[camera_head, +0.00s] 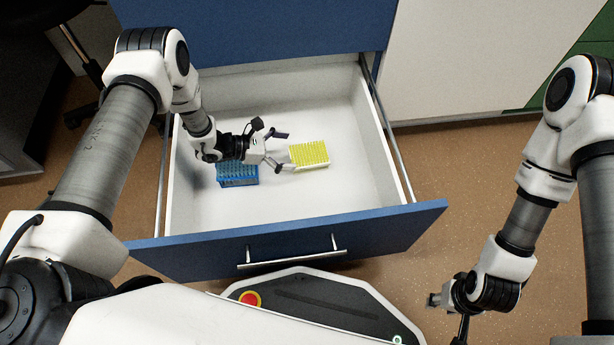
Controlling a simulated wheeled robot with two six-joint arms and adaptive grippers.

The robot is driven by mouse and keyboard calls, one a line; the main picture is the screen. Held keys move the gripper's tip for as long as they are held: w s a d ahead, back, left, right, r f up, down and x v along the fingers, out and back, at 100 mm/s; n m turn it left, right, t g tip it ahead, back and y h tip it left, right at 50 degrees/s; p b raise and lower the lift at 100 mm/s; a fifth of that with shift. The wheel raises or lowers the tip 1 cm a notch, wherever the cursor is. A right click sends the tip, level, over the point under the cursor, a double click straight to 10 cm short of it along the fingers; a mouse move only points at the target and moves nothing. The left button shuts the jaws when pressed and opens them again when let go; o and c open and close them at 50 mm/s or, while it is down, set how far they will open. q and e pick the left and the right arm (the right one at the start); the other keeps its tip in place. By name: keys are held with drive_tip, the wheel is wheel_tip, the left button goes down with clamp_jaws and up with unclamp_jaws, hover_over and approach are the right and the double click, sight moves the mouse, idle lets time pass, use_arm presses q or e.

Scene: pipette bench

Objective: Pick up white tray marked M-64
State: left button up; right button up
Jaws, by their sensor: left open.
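A white tray (311,165) filled with yellow pipette tips sits on the floor of the open drawer, right of its middle. No marking can be read on it at this size. My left gripper (284,152) is inside the drawer, just left of the white tray. Its fingers are spread apart, one toward the back and one toward the front, with nothing between them that I can make out. Whether a finger touches the tray cannot be told. My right gripper (447,316) hangs outside the drawer at the lower right, away from the tray; its jaws are unclear.
A blue rack (238,182) with blue tips stands in the drawer to the left, partly under my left wrist. The drawer's white side walls (384,135) and blue front (390,228) surround both. The drawer floor in front of the white tray is clear.

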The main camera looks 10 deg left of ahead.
sight(315, 155)
use_arm(q)
drive_tip(key=b+x, duration=0.1)
drive_tip(key=x, duration=0.1)
drive_tip(key=b+x, duration=0.1)
drive_tip(key=x, duration=0.2)
drive_tip(key=b+x, duration=0.1)
drive_tip(key=x, duration=0.1)
drive_tip(key=shift+s+d+f, duration=0.1)
drive_tip(key=shift+f, duration=0.3)
drive_tip(key=shift+d, duration=0.2)
drive_tip(key=shift+r, duration=0.1)
drive_tip(key=c, duration=1.1)
